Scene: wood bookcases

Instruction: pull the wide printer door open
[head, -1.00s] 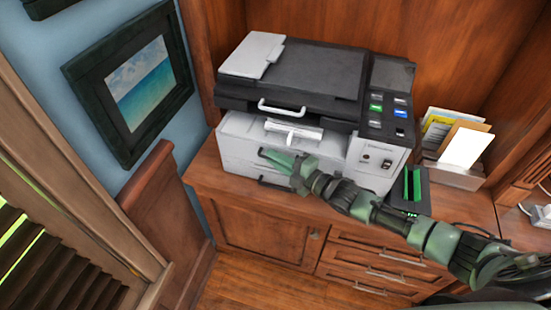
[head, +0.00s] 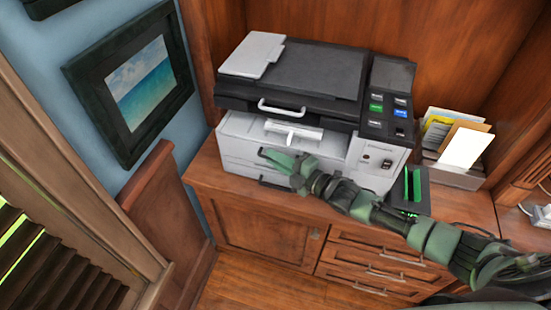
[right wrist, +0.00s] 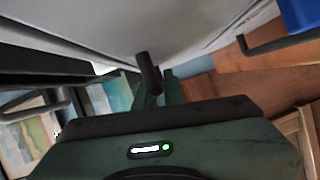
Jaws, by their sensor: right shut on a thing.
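The printer (head: 310,90) stands on the wooden cabinet, with a black top and a pale grey front. Its wide front door (head: 236,150) is a pale panel that looks closed or nearly so. My right gripper (head: 270,157) is at this front panel, shut on its dark handle. In the right wrist view the handle (right wrist: 148,72) shows between the fingers (right wrist: 155,90), below the pale printer face. The gripper hides most of the handle in the head view. My left gripper is not in view.
Another dark handle (head: 273,184) sits lower on the front, and a pale handle (head: 282,107) above. A paper holder (head: 452,174) and a black device with a green strip (head: 409,190) stand to the right. Drawers (head: 372,262) lie below. A narrow counter strip runs in front.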

